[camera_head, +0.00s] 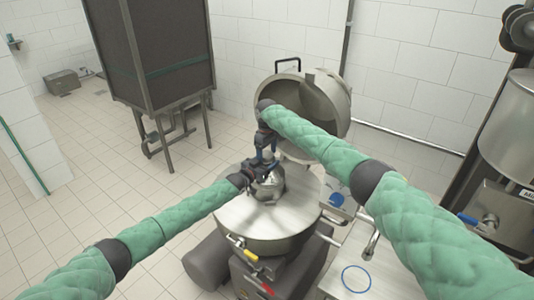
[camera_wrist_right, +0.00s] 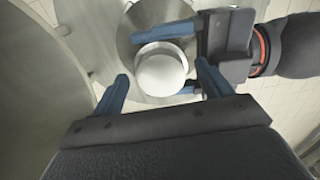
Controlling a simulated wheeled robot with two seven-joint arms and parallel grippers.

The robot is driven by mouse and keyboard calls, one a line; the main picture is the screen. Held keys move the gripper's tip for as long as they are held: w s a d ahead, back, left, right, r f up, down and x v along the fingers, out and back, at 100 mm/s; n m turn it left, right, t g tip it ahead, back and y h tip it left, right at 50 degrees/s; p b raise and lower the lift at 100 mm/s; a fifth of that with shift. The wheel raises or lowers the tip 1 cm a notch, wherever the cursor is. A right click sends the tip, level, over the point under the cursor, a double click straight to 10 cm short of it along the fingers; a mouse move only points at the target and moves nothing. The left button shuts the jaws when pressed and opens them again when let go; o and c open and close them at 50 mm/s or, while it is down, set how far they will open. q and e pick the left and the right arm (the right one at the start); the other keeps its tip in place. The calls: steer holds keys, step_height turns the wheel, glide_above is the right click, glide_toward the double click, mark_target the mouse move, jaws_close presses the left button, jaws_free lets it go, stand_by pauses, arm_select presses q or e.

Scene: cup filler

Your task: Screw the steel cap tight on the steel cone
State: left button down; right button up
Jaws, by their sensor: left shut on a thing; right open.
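The steel cone (camera_head: 271,188) stands on the round steel lid of the machine in the head view. The steel cap (camera_wrist_right: 161,70) shows from above in the right wrist view as a pale round disc over the cone's middle. My left gripper (camera_head: 258,174) comes in from the left and is shut on the steel cone, just below the cap. My right gripper (camera_wrist_right: 162,74) is open above, with one blue finger on each side of the cap. Whether its fingers touch the cap cannot be told. In the head view, the grippers largely hide the cap.
The round steel lid (camera_head: 236,222) lies under the cone. A large open steel bowl (camera_head: 325,98) stands behind my right arm. A steel side table (camera_head: 380,265) with a blue ring is at the right front. A dark cabinet (camera_head: 150,50) stands at the back left.

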step_height(320, 180, up, 12)
stand_by(0.6)
steer(key=shift+w, duration=0.1)
arm_select(q)
steer(key=shift+c, duration=1.2)
jaws_free()
arm_select(e)
steer(key=shift+f, duration=0.1)
arm_select(q)
steer(key=shift+s+a+f+b, duration=0.15)
steer(key=shift+s+a+b, duration=0.25)
steer(key=shift+s+a, duration=0.1)
steer(key=b+v, duration=0.2)
steer(key=v, duration=0.3)
steer(key=shift+s+a, duration=0.1)
steer(key=shift+s, duration=0.1)
arm_select(e)
step_height(320, 180, down, 3)
steer(key=shift+f, duration=0.1)
arm_select(q)
steer(key=shift+s+a+b, duration=0.3)
steer(key=shift+s+b, duration=0.05)
steer(key=shift+s, duration=0.05)
